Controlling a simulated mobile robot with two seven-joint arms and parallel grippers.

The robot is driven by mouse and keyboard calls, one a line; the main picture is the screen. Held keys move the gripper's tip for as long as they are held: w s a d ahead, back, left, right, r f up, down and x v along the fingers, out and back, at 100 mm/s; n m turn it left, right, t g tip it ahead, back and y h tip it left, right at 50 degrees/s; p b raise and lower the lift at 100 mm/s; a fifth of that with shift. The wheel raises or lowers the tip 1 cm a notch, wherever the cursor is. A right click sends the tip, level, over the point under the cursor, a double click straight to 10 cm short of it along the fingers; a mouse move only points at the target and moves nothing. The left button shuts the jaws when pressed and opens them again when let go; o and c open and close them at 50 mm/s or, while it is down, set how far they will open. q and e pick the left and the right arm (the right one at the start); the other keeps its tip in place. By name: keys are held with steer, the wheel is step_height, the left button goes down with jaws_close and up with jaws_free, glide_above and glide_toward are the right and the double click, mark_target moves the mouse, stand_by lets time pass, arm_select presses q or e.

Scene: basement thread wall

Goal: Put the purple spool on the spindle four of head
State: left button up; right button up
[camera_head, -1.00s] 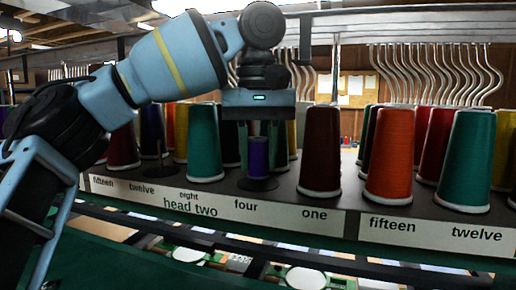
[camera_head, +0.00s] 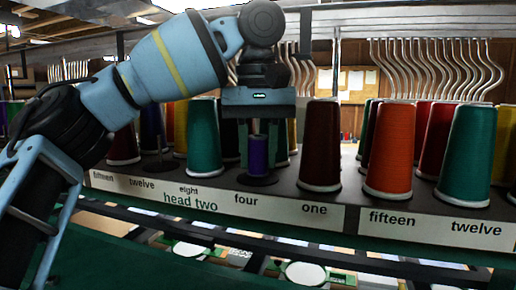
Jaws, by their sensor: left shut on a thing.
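A small purple spool (camera_head: 258,155) stands upright between the fingers of my left gripper (camera_head: 257,150), which is shut on it. The spool is over a dark round spindle base (camera_head: 262,181) on the rack, behind the label four (camera_head: 245,201) of head two. Its lower end is at or just above that base; I cannot tell whether it touches. The spindle pin is hidden. My right gripper is not in view.
A teal cone (camera_head: 204,140) stands to the left of the gripper and a dark maroon cone (camera_head: 320,147) to the right, both close. An orange cone (camera_head: 389,152) and several others stand on the right section.

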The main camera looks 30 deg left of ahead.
arm_select(q)
steer(key=o, duration=1)
steer(key=shift+r, duration=0.1)
steer(key=shift+r, duration=3.85)
